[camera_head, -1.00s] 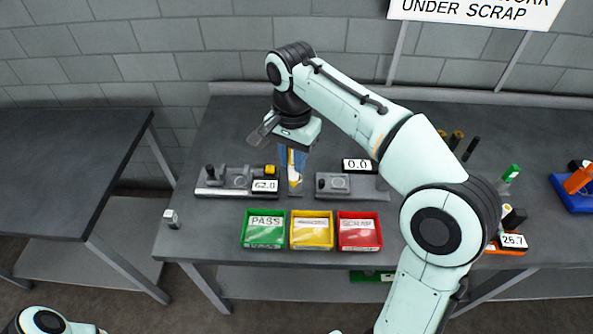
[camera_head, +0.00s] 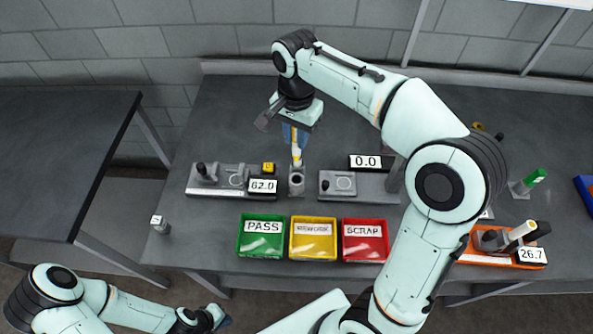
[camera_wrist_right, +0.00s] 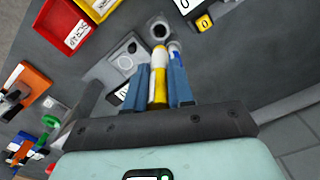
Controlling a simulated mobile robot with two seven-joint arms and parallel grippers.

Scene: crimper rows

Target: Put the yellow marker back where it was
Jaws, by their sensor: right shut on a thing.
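A small grey cup-like holder (camera_head: 297,182) stands just below the marker's lower end.
Gauge blocks with displays 62.0 (camera_head: 262,186) and 0.0 (camera_head: 365,162) flank the holder. Green (camera_head: 262,252), yellow (camera_head: 313,255) and red (camera_head: 365,257) bins stand in front. An orange-based device (camera_head: 500,262) and a green-topped piece (camera_head: 528,182) are at right.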

